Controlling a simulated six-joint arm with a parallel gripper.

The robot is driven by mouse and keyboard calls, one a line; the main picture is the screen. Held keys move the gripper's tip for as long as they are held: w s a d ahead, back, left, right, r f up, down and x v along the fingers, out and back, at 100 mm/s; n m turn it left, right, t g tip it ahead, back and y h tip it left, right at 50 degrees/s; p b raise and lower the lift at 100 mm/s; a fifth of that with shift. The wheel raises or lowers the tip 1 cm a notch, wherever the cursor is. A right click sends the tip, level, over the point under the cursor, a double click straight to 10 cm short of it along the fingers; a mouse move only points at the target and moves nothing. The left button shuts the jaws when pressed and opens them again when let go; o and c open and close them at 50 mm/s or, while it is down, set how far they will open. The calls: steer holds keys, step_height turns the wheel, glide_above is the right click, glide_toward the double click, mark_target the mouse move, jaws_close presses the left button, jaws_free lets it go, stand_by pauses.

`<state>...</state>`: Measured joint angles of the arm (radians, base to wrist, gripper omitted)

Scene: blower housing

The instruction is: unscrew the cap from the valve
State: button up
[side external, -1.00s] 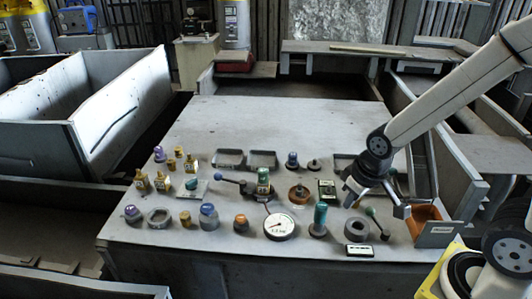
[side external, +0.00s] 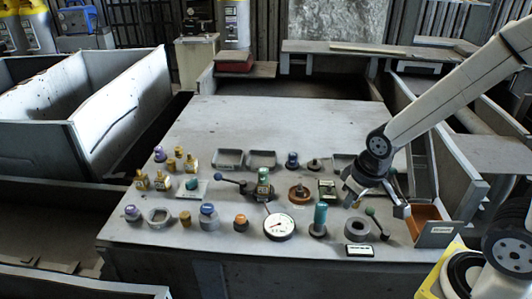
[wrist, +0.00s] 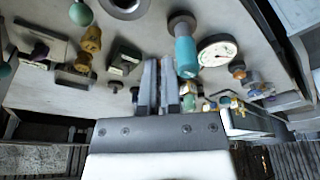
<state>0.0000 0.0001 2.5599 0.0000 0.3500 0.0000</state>
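Several small brass valve-like fittings stand at the left of the bench, one of them here (side external: 141,180). A purple-topped part (side external: 160,154) stands behind them. I cannot tell which piece is the cap of the task. My gripper (side external: 375,203) hangs over the right side of the bench, far from these fittings. In the wrist view my gripper (wrist: 158,62) shows two grey fingers side by side with a narrow gap. Nothing is visible between them. A brass fitting (wrist: 90,42) shows left of the fingers there.
A teal cylinder (side external: 320,218), a round gauge (side external: 279,226) and a grey ring (side external: 358,229) stand near the front right. An orange-lined bin (side external: 432,233) is at the right edge. The back of the bench top (side external: 280,120) is clear.

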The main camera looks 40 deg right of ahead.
steer(key=o, duration=0.7)
steer(key=shift+w, duration=0.2)
steer(key=shift+o, duration=0.2)
steer(key=shift+w+r+n, duration=0.15)
steer(key=shift+w+n, duration=0.15)
steer(key=shift+n, duration=0.1)
steer(key=r+n+g, duration=0.2)
steer(key=n, duration=1.8)
glide_above(263, 170)
steer(key=s, duration=0.2)
steer(key=shift+w+d+f, duration=0.1)
steer(key=shift+w+d, duration=0.05)
steer(key=shift+d, duration=0.15)
steer(key=shift+w+a+n+g, duration=0.3)
steer(key=shift+w+n, duration=0.55)
steer(key=shift+n, duration=0.05)
steer(key=shift+m, duration=0.3)
steer(key=m, duration=1.2)
steer(key=shift+m, duration=0.4)
steer(key=shift+f, duration=3.5)
